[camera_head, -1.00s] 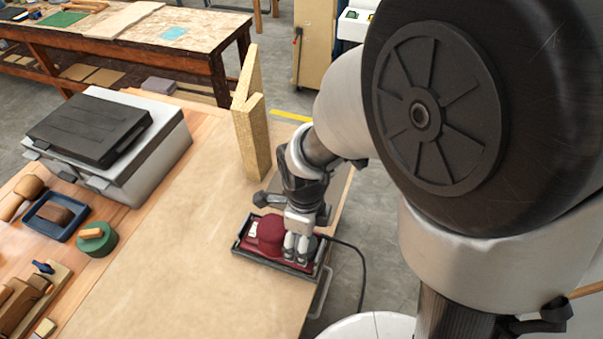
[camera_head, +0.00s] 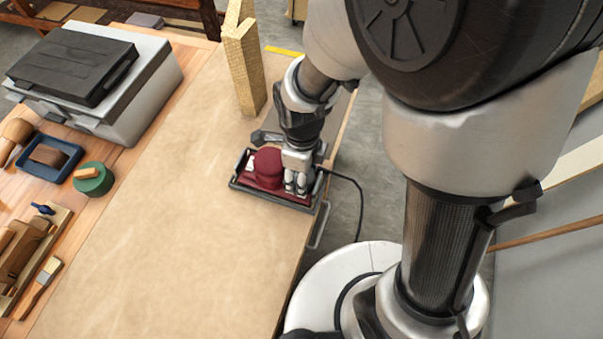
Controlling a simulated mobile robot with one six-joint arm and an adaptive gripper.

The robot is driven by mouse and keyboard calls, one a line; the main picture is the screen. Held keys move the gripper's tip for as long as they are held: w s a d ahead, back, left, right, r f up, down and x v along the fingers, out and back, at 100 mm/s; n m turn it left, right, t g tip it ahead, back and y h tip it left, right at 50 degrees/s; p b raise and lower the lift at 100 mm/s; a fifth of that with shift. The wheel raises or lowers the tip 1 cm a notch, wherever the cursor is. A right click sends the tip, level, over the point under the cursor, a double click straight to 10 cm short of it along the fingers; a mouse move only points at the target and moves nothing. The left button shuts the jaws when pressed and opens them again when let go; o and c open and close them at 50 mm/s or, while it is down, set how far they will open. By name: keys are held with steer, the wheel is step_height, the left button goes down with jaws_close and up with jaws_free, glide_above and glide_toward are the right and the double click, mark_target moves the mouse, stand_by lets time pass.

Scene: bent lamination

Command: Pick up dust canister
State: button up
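A dark red power tool (camera_head: 267,168), which looks like a sander, lies on the bench in a dark frame. My gripper (camera_head: 296,183) points down at its right part, its fingers close together and touching or just in front of it. Whether they hold anything cannot be told. A dark grey piece (camera_head: 264,137) sticks out to the left behind the tool. I cannot tell whether it is the dust canister or part of my wrist. No other clear dust canister shows.
A black cord (camera_head: 358,200) runs from the tool off the bench's right edge. A tan angled block (camera_head: 243,65) stands behind. At left are a grey case (camera_head: 130,95), green round piece (camera_head: 93,180), blue tray (camera_head: 66,172) and hand tools. The bench top (camera_head: 170,250) is clear in front.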

steer(key=c, duration=0.4)
